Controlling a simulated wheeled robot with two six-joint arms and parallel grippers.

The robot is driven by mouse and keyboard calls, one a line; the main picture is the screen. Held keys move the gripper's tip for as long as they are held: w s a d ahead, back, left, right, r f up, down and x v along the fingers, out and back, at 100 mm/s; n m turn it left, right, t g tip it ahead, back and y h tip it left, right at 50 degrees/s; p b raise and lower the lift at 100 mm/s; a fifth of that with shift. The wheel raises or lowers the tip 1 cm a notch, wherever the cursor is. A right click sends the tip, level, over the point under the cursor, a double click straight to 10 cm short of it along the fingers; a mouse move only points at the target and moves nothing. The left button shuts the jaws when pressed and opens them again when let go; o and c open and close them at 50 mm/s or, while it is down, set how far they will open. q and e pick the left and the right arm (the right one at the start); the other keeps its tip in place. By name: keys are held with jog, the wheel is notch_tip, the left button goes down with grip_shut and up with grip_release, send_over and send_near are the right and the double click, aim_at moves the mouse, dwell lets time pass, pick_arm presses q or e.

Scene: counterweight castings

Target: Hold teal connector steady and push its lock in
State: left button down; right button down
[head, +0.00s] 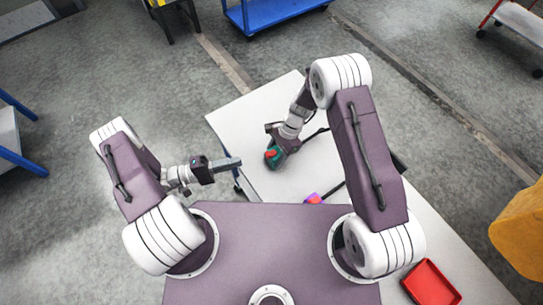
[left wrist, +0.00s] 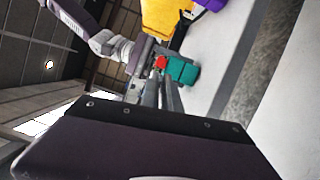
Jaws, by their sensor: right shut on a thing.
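The teal connector (head: 276,160) is in my right gripper (head: 275,142), over the white table; its red lock (head: 270,154) shows on its side. In the left wrist view the teal connector (left wrist: 182,71) and the red lock (left wrist: 161,62) show past my left fingers (left wrist: 162,98). I cannot tell how far in the lock is. My right gripper is shut on the connector and partly hides it. My left gripper (head: 228,163) is to the left of the connector, apart from it, pointing toward it; its finger gap is not clear.
A purple connector (head: 313,198) with a red part lies on the white table (head: 240,123) near my body. Dark cables run across the table. A red tray (head: 431,284) is at the lower right. The table's left part is clear.

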jog(key=shift+s, duration=0.1)
pick_arm(q)
jog(key=s+a+n+t+y, duration=0.2)
jog(key=s+n+t, duration=0.3)
jog(key=n, duration=1.5)
jog(key=shift+s+a+r+t+y, duration=0.3)
jog(key=shift+s+a+y, duration=0.15)
jog(key=shift+s, duration=0.6)
jog(key=shift+d, duration=0.1)
